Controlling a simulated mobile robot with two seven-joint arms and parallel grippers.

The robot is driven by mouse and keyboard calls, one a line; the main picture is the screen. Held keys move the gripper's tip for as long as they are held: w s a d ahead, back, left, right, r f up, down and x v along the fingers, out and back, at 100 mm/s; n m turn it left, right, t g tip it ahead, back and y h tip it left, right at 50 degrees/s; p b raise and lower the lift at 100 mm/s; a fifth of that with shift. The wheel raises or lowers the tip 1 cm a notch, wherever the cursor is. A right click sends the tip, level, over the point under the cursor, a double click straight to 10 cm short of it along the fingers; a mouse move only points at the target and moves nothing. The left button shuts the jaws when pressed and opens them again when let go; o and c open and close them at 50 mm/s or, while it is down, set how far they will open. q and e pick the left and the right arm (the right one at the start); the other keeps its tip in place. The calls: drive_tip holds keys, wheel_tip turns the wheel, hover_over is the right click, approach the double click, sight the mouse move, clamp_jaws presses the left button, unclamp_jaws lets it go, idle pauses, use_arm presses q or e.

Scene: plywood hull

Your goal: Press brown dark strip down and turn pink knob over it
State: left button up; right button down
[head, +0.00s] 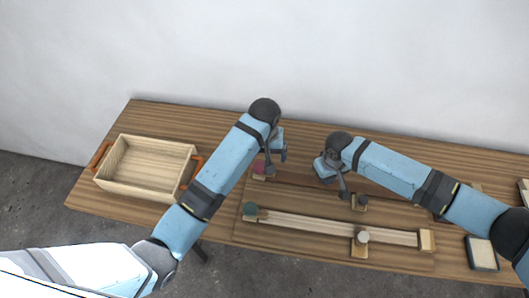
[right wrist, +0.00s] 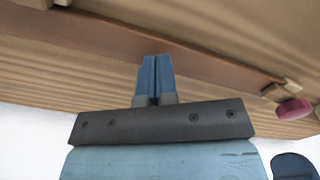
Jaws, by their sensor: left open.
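The brown dark strip (right wrist: 215,65) lies along the board in the right wrist view; in the head view my arms partly cover it. The pink knob (right wrist: 294,110) sits on a pale block by the strip's right end in that view. In the head view the pink knob (head: 258,168) is at the strip's left end, beside my left gripper (head: 276,168), which is open, pointing down. My right gripper (head: 343,190) is over the strip's middle. In the right wrist view its fingers (right wrist: 154,62) are together with nothing between them, tips at the strip; contact is unclear.
A pale strip (head: 310,226) lies in front, with a teal knob (head: 251,209) and a whitish knob (head: 361,236) on blocks. A dark knob (head: 361,202) stands near my right gripper. A wooden box (head: 125,186) with orange handles is at left, a dark-edged pad (head: 482,254) at right.

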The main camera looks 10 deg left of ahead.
drive_tip(key=shift+r+p, duration=1.6)
drive_tip(key=shift+r, duration=1.35)
drive_tip(key=shift+r, duration=0.1)
drive_tip(key=shift+r, duration=2.4)
